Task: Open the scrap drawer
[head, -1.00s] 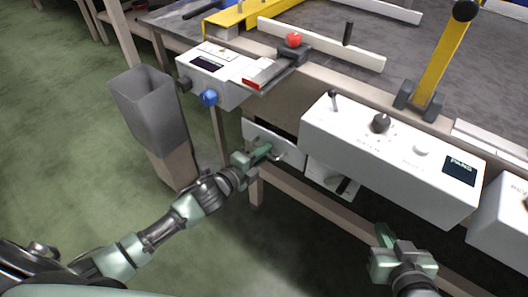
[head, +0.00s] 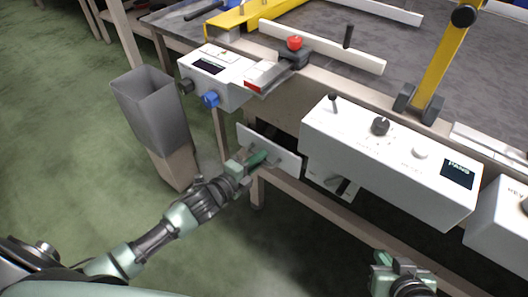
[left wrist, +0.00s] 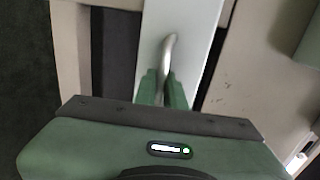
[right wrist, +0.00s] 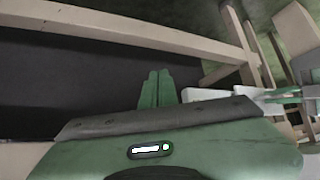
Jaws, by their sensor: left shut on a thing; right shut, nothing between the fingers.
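The scrap drawer (head: 283,160) has a white front below the bench edge, between the two white control boxes. It stands partly pulled out, with a dark gap behind its top edge. My left gripper (head: 262,158) is at the drawer front. In the left wrist view its green fingers (left wrist: 163,88) are shut on the curved metal handle (left wrist: 168,52) of the white front. The drawer's inside is mostly hidden. My right gripper (head: 382,258) is low at the lower right, apart from everything. In the right wrist view its fingers (right wrist: 157,88) are shut together and empty.
A grey bin (head: 152,108) stands left of the drawer. A control box with a blue knob (head: 210,99) is above left, and a large white panel (head: 392,160) is right. A lower frame beam (head: 330,212) runs beneath. The green floor in front is clear.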

